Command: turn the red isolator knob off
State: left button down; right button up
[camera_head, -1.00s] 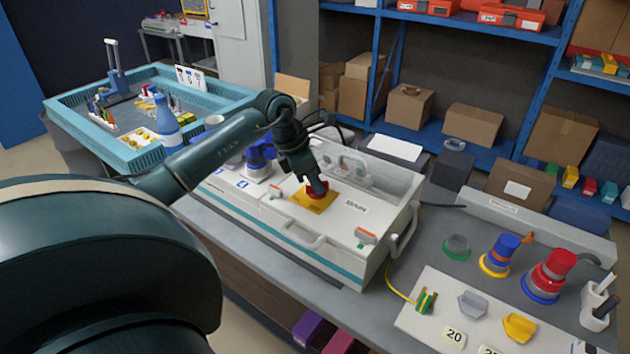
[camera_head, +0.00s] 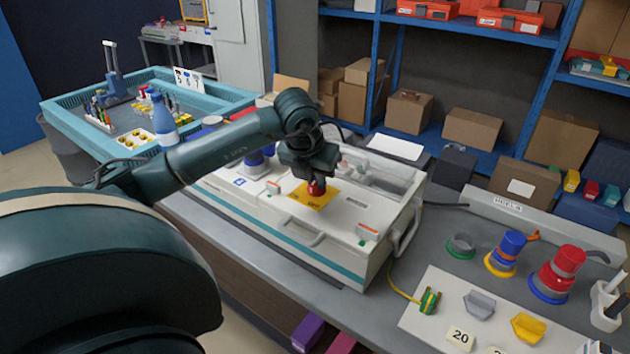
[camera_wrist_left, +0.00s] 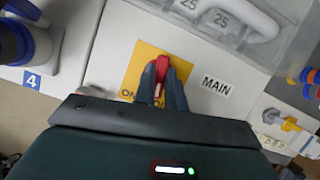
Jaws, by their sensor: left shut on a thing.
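The red isolator knob (camera_head: 316,187) sits on a yellow plate (camera_head: 322,200) on top of the white socket box (camera_head: 345,225). My left gripper (camera_head: 315,178) is above the plate with its fingers around the knob. In the left wrist view the gripper (camera_wrist_left: 164,88) is shut on the red knob (camera_wrist_left: 160,68), one finger on each side. The yellow plate (camera_wrist_left: 143,62) carries lettering starting with "ON", partly hidden by the fingers. A "MAIN" label (camera_wrist_left: 216,85) is beside the plate. My right gripper is not in view.
Blue sockets stand on the box's left part, and a clear cover (camera_head: 375,178) is at its back. To the right are a blue plug (camera_head: 510,243), a red plug (camera_head: 562,268) and a pale board (camera_head: 430,310). A teal tray (camera_head: 65,118) with a bottle (camera_head: 163,120) is at the left.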

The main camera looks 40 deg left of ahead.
pick_arm(q)
jog(key=n+y, duration=0.1)
jog(key=n, duration=0.1)
jog(key=shift+w+d+n+b, duration=0.1)
jog(key=shift+n+b, duration=0.2)
jog(key=shift+n, duration=0.1)
jog(key=shift+n+g+y, duration=0.6)
jog(key=shift+n+g, duration=0.2)
jog(key=shift+n, duration=1.2)
jog(key=c, duration=1.5)
grip_release()
jog(key=shift+o, duration=0.2)
